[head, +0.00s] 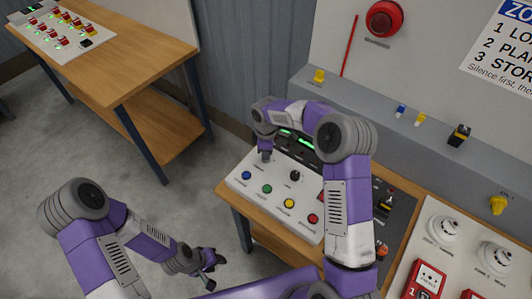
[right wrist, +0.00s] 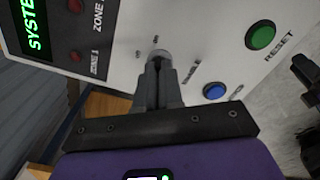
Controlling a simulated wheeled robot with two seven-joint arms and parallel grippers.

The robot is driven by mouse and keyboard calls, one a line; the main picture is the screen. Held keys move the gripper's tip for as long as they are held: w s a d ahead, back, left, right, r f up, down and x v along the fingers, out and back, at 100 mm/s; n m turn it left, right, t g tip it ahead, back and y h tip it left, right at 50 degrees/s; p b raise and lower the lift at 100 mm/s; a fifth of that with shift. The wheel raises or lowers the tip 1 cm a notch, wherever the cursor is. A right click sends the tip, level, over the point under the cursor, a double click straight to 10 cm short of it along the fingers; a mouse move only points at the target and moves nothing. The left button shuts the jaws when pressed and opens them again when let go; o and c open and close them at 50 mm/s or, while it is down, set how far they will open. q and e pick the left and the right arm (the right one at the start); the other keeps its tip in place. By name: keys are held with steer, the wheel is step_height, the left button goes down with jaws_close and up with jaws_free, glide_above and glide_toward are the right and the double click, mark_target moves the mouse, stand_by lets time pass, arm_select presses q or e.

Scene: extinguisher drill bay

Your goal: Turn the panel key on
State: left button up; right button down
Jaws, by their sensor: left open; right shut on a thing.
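The white control panel (head: 279,178) stands on a wooden bench, with a green-lit display and several coloured buttons. My right gripper (head: 265,154) reaches over the panel's left end. In the right wrist view the right gripper (right wrist: 160,72) is shut on the panel key (right wrist: 158,55), a small grey metal piece at the panel face. The fingers hide most of the key, so its exact angle is hard to tell. My left gripper (head: 209,263) is open and empty, low over the floor to the left of the bench.
A blue button (right wrist: 214,90) and a green reset button (right wrist: 261,36) sit near the key. A black knob (head: 295,175) is on the panel. Another wooden bench (head: 130,55) stands at the far left. Bare floor lies between the benches.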

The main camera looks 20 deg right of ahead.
steer(key=shift+m, duration=0.3)
steer(key=c, duration=1.3)
jaws_free()
step_height(320, 180, up, 8)
steer(key=shift+f, duration=0.2)
